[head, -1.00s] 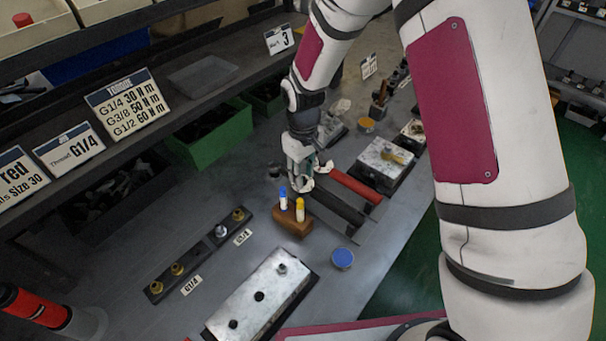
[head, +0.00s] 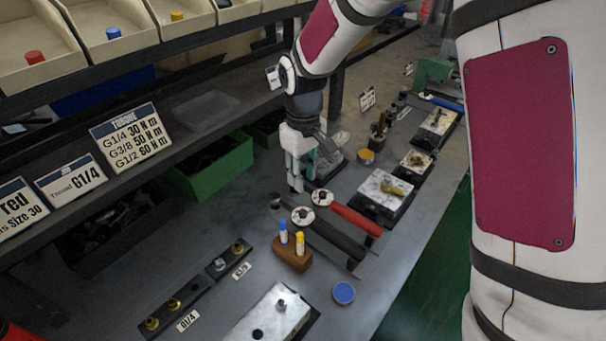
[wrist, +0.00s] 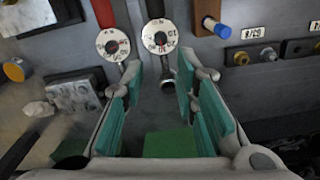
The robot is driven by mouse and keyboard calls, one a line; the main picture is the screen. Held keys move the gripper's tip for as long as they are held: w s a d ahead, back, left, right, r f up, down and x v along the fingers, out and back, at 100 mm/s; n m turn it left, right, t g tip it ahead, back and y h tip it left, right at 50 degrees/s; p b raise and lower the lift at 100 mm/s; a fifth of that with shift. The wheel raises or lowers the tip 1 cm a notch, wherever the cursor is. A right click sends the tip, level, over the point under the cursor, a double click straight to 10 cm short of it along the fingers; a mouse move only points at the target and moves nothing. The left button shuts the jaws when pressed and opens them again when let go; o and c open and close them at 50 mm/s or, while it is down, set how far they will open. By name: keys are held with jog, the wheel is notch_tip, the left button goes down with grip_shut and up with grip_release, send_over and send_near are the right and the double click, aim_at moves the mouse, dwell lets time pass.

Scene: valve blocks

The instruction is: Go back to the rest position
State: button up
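My gripper (head: 300,182) hangs over the bench beyond the dial ends of two torque wrenches. In the wrist view my gripper (wrist: 160,82) has its teal-padded fingers apart, with nothing held between them. The red-handled wrench (head: 352,218) and the black-handled wrench (head: 335,240) lie side by side on the bench. Their round white dials show in the wrist view, the red one's dial (wrist: 113,44) left of the black one's dial (wrist: 158,36). The fingers are apart from both wrenches.
A wooden block (head: 291,256) holds a blue and a yellow marker. Valve blocks (head: 383,193) stand to the right, and a metal block (head: 268,318) lies in front. Fitting strips lie front left. A shelf with signs (head: 131,137) and bins runs along the left, above a green bin (head: 212,168).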

jog(key=s+d+r+m+t, duration=0.1)
jog(key=s+d+r+m, duration=0.1)
jog(key=s+d+r, duration=0.45)
jog(key=s+d+r+m+t, duration=0.1)
jog(key=s+d+r, duration=0.15)
jog(key=r, duration=0.65)
jog(key=s+d+r+m+t, duration=0.1)
jog(key=s+d+r+m, duration=0.1)
jog(key=s, duration=0.6)
jog(key=s+d+r+m+t, duration=0.2)
jog(key=s+d, duration=0.1)
jog(key=s, duration=0.5)
jog(key=shift+d+r, duration=0.25)
jog(key=shift+r, duration=0.05)
